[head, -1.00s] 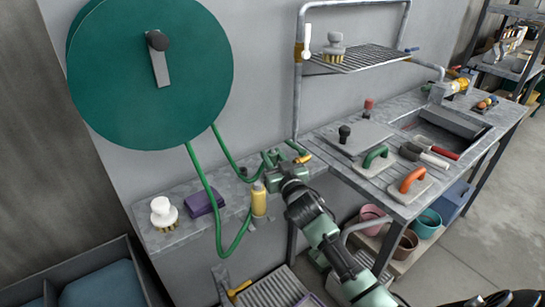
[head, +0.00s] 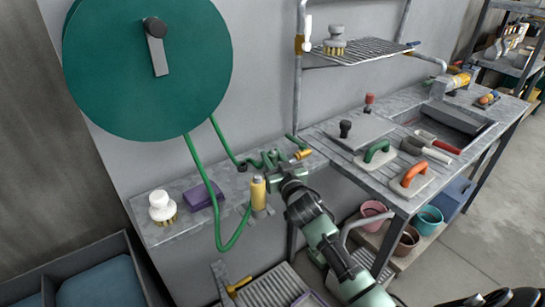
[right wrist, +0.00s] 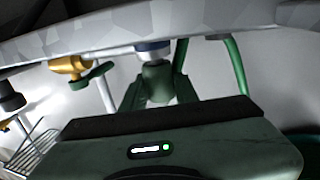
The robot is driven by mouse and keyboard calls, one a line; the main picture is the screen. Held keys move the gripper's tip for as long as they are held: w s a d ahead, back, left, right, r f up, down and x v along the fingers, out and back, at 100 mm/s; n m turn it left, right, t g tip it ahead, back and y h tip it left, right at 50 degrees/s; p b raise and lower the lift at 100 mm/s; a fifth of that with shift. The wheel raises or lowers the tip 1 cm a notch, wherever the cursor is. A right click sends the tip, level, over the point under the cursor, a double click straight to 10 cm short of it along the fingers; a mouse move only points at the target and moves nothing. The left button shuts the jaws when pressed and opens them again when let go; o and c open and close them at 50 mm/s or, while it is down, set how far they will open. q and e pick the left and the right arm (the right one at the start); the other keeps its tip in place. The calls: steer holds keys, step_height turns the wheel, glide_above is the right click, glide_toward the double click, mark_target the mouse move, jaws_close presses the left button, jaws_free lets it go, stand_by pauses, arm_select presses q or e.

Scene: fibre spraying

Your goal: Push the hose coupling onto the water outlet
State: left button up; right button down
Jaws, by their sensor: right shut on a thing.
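My right gripper (head: 274,170) reaches in from the lower right to the wall ledge and is shut. In the right wrist view its fingers (right wrist: 158,92) stand on both sides of a green cylindrical piece with a blue-grey collar, which I take for the hose coupling (right wrist: 157,78). A brass fitting (head: 303,154), probably the water outlet, is just right of the gripper. It also shows in the right wrist view (right wrist: 70,65), apart from the held piece and to its left. The coupling is largely hidden by the gripper in the head view. My left gripper is not in view.
A green hose (head: 203,175) hangs from the reel (head: 110,75). The ledge (head: 228,187) holds a white brush (head: 162,206) and a purple block (head: 203,194); a yellow cylinder (head: 258,192) stands close left of my gripper. A workbench (head: 325,140) with tools is at right.

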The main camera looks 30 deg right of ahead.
steer(key=shift+f, duration=0.4)
steer(key=c, duration=1)
jaws_free()
steer(key=s+a, duration=0.1)
steer(key=s, duration=0.6)
steer(key=shift+s+b, duration=0.35)
steer(key=shift+s, duration=0.05)
